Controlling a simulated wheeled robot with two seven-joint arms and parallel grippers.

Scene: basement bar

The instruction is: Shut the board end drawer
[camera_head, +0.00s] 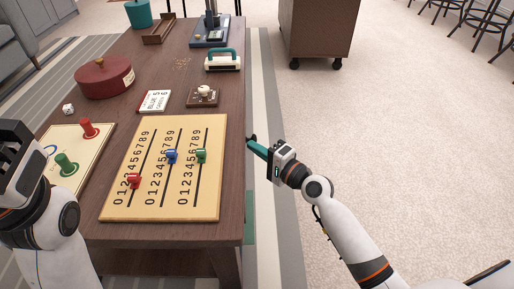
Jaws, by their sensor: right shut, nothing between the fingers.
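The wooden table (232,95) runs away from me, with a tan number board (213,207) on its near end. A narrow green strip (249,228) shows beside the table's right edge next to the board. It may be part of the drawer, but I cannot tell how far the drawer stands out. My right gripper (252,142) is shut and empty, its teal fingers pointing at the table's right edge, just beyond the green strip. I cannot tell whether they touch the table. My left gripper (18,150) is at the left edge, its fingers not clearly visible.
On the table are a board with red and green pegs (92,160), a round red box (105,78), a sign (154,100), a dial box (203,96) and a teal-handled item (223,61). A brown cabinet on casters (320,30) stands behind. Carpet on the right is clear.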

